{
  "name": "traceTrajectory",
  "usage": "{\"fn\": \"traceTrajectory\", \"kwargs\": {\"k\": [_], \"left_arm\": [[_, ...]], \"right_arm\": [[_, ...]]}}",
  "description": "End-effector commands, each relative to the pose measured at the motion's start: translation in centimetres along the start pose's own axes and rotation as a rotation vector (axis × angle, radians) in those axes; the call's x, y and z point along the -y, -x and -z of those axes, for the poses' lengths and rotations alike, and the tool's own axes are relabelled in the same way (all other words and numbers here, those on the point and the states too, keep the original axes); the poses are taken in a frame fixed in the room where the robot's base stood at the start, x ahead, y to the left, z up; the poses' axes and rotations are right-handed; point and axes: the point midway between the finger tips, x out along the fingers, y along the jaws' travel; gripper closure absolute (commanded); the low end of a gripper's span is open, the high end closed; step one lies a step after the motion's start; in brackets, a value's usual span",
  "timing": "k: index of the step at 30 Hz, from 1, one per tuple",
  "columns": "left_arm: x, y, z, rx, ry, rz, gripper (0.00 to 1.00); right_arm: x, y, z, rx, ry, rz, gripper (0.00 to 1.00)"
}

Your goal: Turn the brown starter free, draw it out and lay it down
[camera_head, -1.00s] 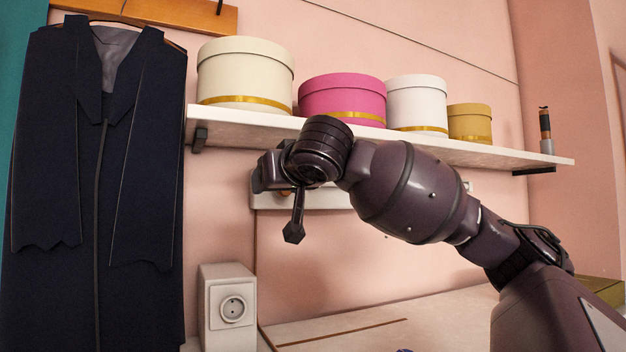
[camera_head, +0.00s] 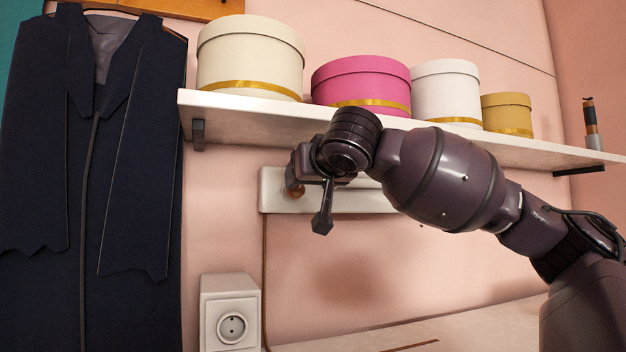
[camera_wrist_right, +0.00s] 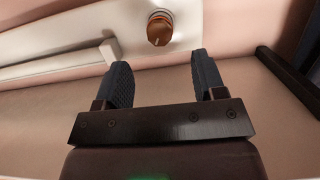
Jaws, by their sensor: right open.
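The brown starter (camera_wrist_right: 159,30) is a short round cap set in the white fixture (camera_wrist_right: 75,62) on the wall. In the head view a small part of the starter (camera_head: 293,191) shows below my right gripper (camera_head: 299,168), and the fixture (camera_head: 272,190) runs under the shelf. In the right wrist view my right gripper (camera_wrist_right: 162,75) is open and empty. The starter lies beyond its fingertips, roughly in line with the gap and apart from both fingers. My left gripper is not in view.
A white shelf (camera_head: 240,115) with several round boxes, one pink (camera_head: 360,82), runs just above my right arm. A dark gown (camera_head: 90,180) hangs at left. A socket box (camera_head: 230,318) stands below. A pale surface (camera_head: 470,325) shows at lower right.

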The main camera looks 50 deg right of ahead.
Motion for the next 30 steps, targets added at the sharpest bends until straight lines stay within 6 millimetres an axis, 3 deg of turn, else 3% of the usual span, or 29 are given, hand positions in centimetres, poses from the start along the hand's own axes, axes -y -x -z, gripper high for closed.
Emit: {"fn": "traceTrajectory", "kwargs": {"k": [3,12,18,28,30], "left_arm": [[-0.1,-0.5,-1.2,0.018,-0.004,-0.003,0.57],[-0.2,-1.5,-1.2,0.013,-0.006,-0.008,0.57],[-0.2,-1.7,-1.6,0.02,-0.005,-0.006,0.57],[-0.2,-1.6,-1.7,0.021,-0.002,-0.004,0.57],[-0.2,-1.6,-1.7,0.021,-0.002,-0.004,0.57]], "right_arm": [[0.2,-2.6,-0.6,0.008,0.005,-0.005,0.36],[0.1,-6.5,-0.5,0.007,0.004,-0.003,0.36],[0.1,-7.6,-0.2,0.002,0.002,0.0,0.36],[0.0,-7.6,0.0,0.0,0.0,0.0,0.36],[0.0,-7.6,0.0,0.0,0.0,0.0,0.47]]}}
